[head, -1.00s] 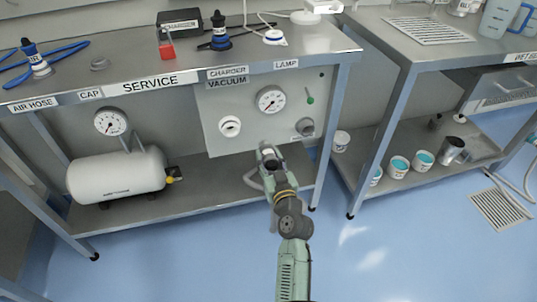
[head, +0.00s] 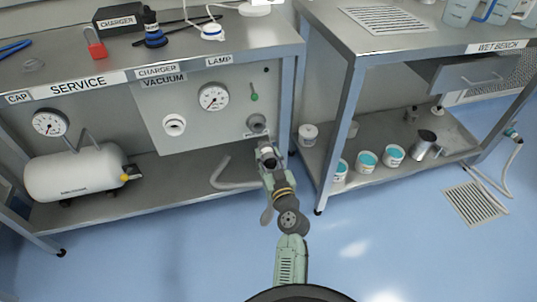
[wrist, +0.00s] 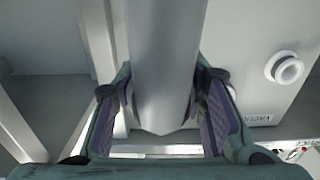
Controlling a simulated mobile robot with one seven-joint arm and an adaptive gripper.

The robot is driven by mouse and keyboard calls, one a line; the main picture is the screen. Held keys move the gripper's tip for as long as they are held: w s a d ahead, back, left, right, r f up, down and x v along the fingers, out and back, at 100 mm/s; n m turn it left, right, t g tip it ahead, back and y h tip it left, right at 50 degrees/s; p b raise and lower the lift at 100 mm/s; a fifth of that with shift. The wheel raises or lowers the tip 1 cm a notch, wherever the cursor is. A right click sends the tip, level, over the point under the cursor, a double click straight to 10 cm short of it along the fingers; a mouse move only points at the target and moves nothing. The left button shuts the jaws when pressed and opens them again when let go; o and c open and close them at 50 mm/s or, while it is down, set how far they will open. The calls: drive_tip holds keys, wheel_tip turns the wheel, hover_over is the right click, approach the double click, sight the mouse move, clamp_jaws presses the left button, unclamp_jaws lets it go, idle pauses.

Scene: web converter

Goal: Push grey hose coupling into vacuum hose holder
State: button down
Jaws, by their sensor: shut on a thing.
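My gripper (head: 267,152) is shut on the grey hose coupling, just below the right side of the vacuum panel. In the wrist view, the coupling (wrist: 166,60) is a smooth grey cylinder between the two fingers of my gripper (wrist: 160,92). Its far end runs out of the top of that picture. A round grey fitting (head: 257,122), which looks like the hose holder, sits low on the panel's right side, just above my gripper in the head view. Whether the coupling touches it cannot be told. The grey hose (head: 232,184) curves left on the lower shelf.
A white round port (head: 174,124) is on the panel's left and shows in the wrist view (wrist: 287,69). A gauge (head: 214,97) and green lever (head: 254,97) sit above. The bench leg (head: 287,105) stands close right of my gripper. A tank (head: 78,173) lies left.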

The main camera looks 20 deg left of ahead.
sight(264, 144)
drive_tip(key=shift+w+d, duration=0.1)
drive_tip(key=shift+d, duration=0.05)
drive_tip(key=shift+f+b, duration=0.15)
drive_tip(key=shift+b, duration=0.25)
drive_tip(key=shift+w, duration=0.15)
drive_tip(key=shift+b+x, duration=0.3)
drive_tip(key=shift+x, duration=2.4)
drive_tip(key=shift+b, duration=0.85)
drive_tip(key=shift+b+x, duration=0.45)
drive_tip(key=shift+x, duration=1.7)
idle(0.3)
